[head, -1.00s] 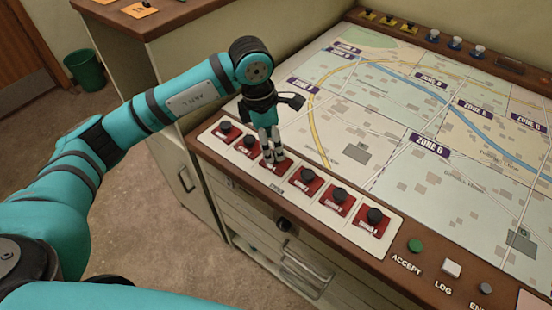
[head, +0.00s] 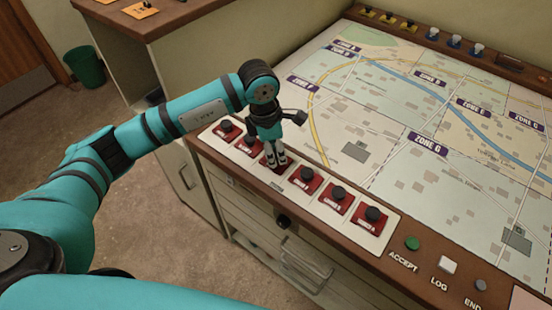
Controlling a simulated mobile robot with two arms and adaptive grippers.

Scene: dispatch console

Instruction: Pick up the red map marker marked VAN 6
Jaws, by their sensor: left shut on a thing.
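A row of red map markers with black knobs stands on a white strip (head: 394,222) along the console's front edge. My left gripper (head: 276,162) points down over the third marker from the left and is shut on its knob. The base of that held red marker (head: 266,163) shows beside the fingers; the knob is hidden by them. Its lettering is too small to read, so I cannot tell whether it is VAN 6. The marker (head: 306,177) just to the right stands free, as does the marker (head: 246,144) to the left. My right gripper is out of view.
The zone map (head: 400,110) fills the console behind the strip. A green ACCEPT button (head: 412,243), a white LOG button (head: 448,264) and an END button (head: 480,285) lie to the right. More markers stand along the back ledge (head: 505,60). A green bin (head: 85,67) stands on the floor.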

